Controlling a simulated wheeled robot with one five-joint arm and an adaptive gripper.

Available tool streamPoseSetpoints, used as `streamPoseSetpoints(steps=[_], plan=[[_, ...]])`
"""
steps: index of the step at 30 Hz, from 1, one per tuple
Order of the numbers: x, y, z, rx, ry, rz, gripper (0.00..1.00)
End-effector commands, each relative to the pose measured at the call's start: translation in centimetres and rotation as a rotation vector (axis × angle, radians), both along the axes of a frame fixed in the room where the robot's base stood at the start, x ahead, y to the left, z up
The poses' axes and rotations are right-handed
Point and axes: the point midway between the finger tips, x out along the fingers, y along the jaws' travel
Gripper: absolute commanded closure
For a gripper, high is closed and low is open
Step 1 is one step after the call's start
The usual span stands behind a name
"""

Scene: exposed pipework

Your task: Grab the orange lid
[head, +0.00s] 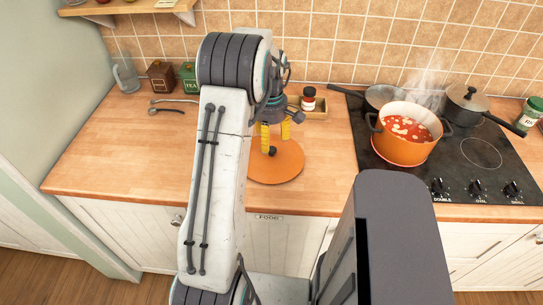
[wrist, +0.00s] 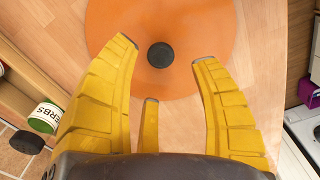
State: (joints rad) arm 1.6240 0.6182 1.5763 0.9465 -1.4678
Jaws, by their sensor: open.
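The orange lid (head: 275,166) lies flat on the wooden counter, left of the stove, with a black knob at its middle. It also shows in the wrist view (wrist: 195,65), with its black knob (wrist: 160,56) upward. My gripper (head: 275,141) has yellow fingers and hangs just above the lid, over its far part. In the wrist view my gripper (wrist: 165,65) is open and empty, with its fingertips spread on either side of the knob. I cannot tell exactly how high the fingertips are above the lid. My arm hides the lid's left edge in the head view.
An orange pot (head: 404,132) of red soup steams on the black stove (head: 470,162) at the right. A pan (head: 383,97) and a grey lidded pot (head: 466,104) stand behind it. A small tray (head: 311,111) with jars sits behind the lid. The left counter is mostly clear.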

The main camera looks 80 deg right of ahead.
Motion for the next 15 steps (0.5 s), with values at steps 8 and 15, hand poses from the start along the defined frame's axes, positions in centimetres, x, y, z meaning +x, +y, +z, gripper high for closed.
streamPoseSetpoints(steps=[8, 15], plan=[[-0.3, 0.3, -3.3, 0.003, 0.000, -0.001, 0.42], [-0.3, 0.3, -4.4, 0.001, 0.000, -0.001, 0.42]])
